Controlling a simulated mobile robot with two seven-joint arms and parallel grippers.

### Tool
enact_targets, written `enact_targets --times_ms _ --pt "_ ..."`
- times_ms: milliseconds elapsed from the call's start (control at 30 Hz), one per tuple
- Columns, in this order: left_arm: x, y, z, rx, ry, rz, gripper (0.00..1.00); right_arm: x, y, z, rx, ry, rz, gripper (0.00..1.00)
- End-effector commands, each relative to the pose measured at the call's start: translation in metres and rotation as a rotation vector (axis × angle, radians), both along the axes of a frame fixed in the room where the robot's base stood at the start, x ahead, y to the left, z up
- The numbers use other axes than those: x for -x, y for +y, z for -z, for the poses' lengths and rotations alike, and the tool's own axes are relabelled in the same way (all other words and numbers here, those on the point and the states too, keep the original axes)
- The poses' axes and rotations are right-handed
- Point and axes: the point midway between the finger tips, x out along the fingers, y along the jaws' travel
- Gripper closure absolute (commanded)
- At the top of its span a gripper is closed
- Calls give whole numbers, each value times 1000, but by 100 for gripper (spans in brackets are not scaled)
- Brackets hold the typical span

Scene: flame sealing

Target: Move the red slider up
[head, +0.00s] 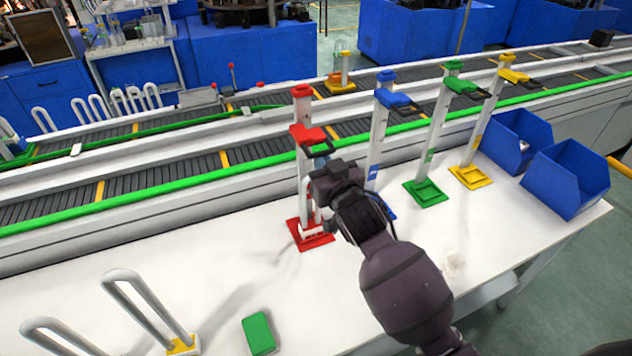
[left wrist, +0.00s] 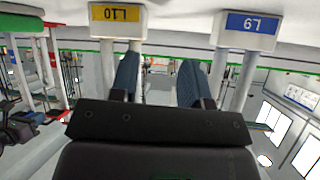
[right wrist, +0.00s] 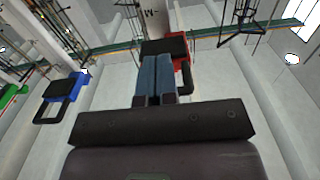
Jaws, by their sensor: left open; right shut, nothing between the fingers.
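The red slider (head: 313,135) sits high on the white post of the red stand, a little below its red top cap (head: 301,91). The stand's red base (head: 310,233) rests on the white table. My right gripper (head: 320,160) is shut and empty, just below the slider in the head view. In the right wrist view, the shut fingers (right wrist: 156,75) point at the slider's black and red handle (right wrist: 181,62); whether they touch it I cannot tell. My left gripper (left wrist: 158,80) is open and empty, seen only in the left wrist view.
Blue (head: 393,98), green (head: 462,86) and yellow (head: 513,75) sliders stand on posts to the right. Two blue bins (head: 566,178) are at the table's right end. A green block (head: 258,333) and white loops (head: 150,305) are in front. A conveyor runs behind.

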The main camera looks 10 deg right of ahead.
Motion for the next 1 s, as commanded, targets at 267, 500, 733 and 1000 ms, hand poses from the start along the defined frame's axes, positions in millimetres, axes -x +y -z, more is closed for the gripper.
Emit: enact_targets --times_ms 267,500,733,1000 --pt "0 0 0 0 0 0 57 0 0 -12 -2 -7 -1 100" --pt "0 0 0 0 0 0 57 0 0 -19 0 -6 -1 100" --pt "0 0 0 0 0 0 57 0 0 -27 0 -6 -1 100" --pt "0 0 0 0 0 0 57 0 0 -35 -1 -6 -1 100"
